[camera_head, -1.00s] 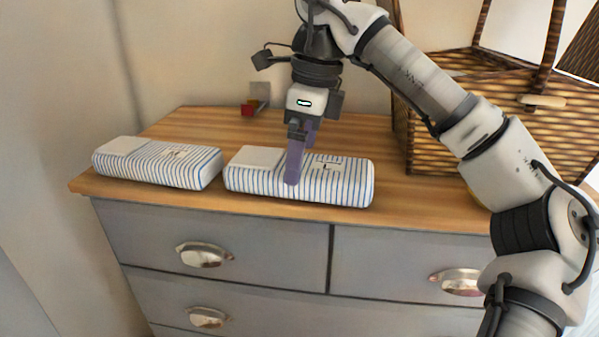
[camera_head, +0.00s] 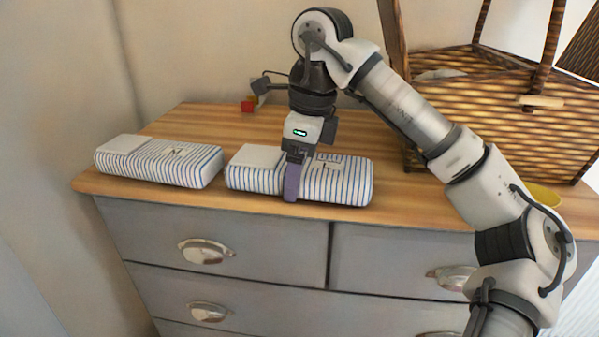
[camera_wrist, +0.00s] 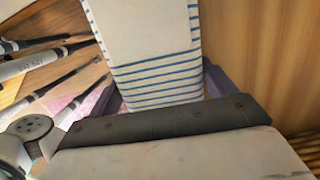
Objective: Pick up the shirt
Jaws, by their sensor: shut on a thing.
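Two folded white shirts with blue stripes lie on the wooden dresser top. My gripper (camera_head: 292,182) points down over the right shirt (camera_head: 340,182), with one purple finger against its near side. The far finger is hidden in the head view. In the wrist view the right shirt (camera_wrist: 150,50) sits between the two purple fingers (camera_wrist: 160,92), which are shut on it. The shirt still appears to rest on the dresser. The left shirt (camera_head: 160,163) lies apart from the gripper.
The dresser top (camera_head: 200,122) is clear behind the shirts, except for a small red object (camera_head: 248,106) near the wall. A wicker basket (camera_head: 480,115) stands at the right, close to my arm. A yellow rounded thing (camera_head: 543,195) shows partly behind my arm.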

